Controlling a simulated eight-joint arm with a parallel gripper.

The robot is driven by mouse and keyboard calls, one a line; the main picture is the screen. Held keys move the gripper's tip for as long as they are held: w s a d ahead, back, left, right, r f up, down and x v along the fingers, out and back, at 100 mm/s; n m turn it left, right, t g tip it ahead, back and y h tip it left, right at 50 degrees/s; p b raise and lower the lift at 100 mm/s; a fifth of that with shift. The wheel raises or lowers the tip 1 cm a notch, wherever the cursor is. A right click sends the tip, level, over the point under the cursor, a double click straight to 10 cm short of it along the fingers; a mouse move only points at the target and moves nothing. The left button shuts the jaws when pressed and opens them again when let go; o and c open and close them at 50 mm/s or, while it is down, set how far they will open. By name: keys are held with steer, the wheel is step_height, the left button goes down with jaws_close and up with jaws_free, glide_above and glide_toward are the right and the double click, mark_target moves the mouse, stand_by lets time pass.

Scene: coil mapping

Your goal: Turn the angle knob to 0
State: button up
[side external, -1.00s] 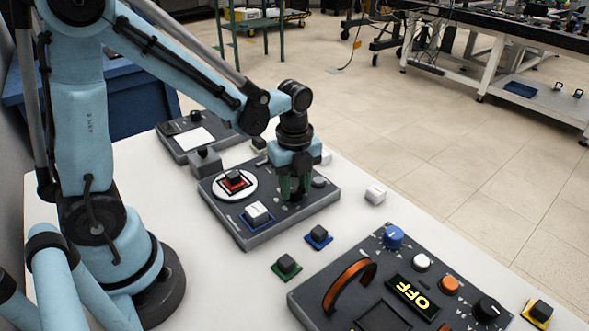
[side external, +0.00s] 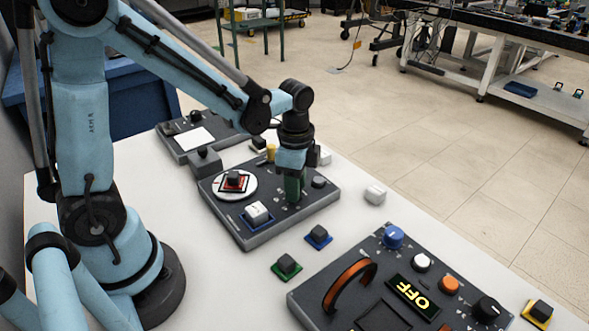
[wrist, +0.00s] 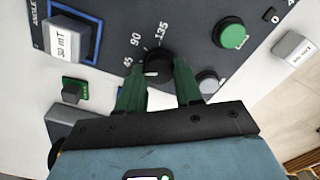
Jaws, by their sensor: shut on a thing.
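The angle knob (wrist: 159,62) is a round black knob on the dark panel (wrist: 195,14), with white marks 45, 90 and 135 beside it in the wrist view. My gripper (wrist: 158,75) has its green fingers on either side of the knob and is shut on it. A pale mark shows on the knob's near side; I cannot read its exact angle. In the side view my gripper (side external: 294,190) points down at the same panel (side external: 245,236) and hides the knob.
The panel also holds a white 30 mT block (wrist: 68,40) in a blue frame, a green button (wrist: 231,34) and a grey knob (wrist: 208,80). A white disc (side external: 218,188) carries a red-edged black block. A second control panel (side external: 310,298) reads OFF at the front right.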

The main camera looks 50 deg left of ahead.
steer(key=n, duration=0.4)
steer(key=shift+n, duration=0.3)
steer(key=shift+a+n, duration=0.1)
steer(key=shift+n, duration=1.6)
steer(key=o, duration=1)
steer(key=shift+o, duration=0.2)
step_height(320, 180, up, 12)
